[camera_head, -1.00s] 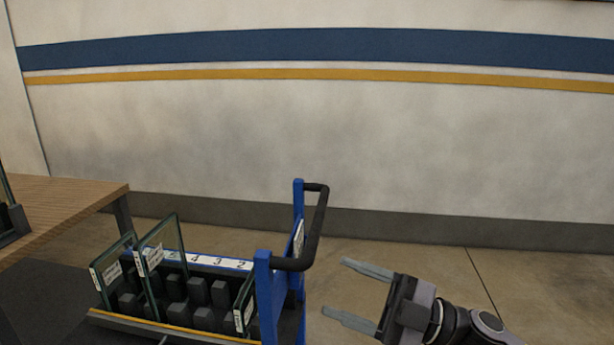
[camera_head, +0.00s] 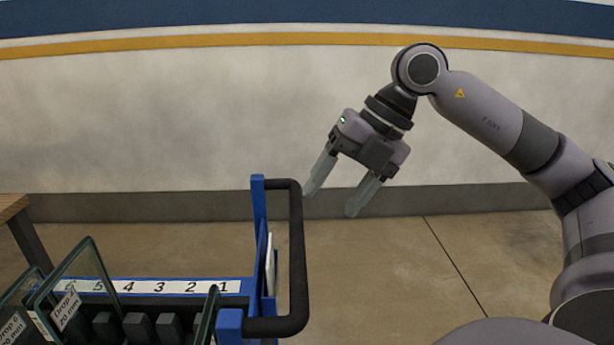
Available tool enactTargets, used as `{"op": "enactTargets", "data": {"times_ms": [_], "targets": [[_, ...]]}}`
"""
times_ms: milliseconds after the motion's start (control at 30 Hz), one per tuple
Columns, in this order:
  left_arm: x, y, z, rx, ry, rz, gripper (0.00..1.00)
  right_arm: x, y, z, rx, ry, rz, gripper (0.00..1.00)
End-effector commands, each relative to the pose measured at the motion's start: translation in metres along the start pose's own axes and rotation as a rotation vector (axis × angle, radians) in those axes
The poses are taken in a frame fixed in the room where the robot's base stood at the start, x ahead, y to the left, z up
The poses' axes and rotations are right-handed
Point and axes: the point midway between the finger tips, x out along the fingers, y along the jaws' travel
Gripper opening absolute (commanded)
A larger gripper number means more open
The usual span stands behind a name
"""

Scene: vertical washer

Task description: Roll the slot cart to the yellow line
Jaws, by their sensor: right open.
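The slot cart (camera_head: 258,215) stands at the lower left, with blue posts and a numbered white strip (camera_head: 160,286). Several glass panes stand in it, among them a labelled pane (camera_head: 85,275). Its black handle (camera_head: 297,250) juts out on the right side. My right gripper (camera_head: 335,200) is open and empty, fingers pointing down and left. It appears just right of the handle's upper end, apart from it. My left gripper is not in view. No yellow line shows on the visible floor; a yellow stripe (camera_head: 230,40) runs along the wall.
A wooden table (camera_head: 12,206) with a dark leg stands at the left edge. A pale wall with a dark baseboard (camera_head: 150,207) closes off the back. The concrete floor (camera_head: 400,270) right of the cart is clear.

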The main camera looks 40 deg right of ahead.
Motion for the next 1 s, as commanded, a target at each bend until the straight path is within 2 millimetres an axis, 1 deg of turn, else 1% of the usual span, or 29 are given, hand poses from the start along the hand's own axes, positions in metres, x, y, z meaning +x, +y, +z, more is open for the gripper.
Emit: {"op": "enactTargets", "data": {"times_ms": [100,267,500,700,1000], "targets": [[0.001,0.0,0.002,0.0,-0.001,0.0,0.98,-0.003,-0.004,0.002,0.012,-0.023,-0.02,0.64],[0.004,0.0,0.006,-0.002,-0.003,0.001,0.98,0.01,-0.005,0.002,0.011,-0.021,-0.02,0.64],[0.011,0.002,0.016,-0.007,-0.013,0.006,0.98,0.044,-0.006,0.002,0.009,-0.019,-0.018,0.64],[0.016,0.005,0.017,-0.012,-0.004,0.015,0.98,0.072,-0.006,0.003,0.009,-0.019,-0.017,0.64],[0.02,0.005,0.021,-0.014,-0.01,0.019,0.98,0.109,-0.006,0.004,0.01,-0.018,-0.017,0.64]]}}
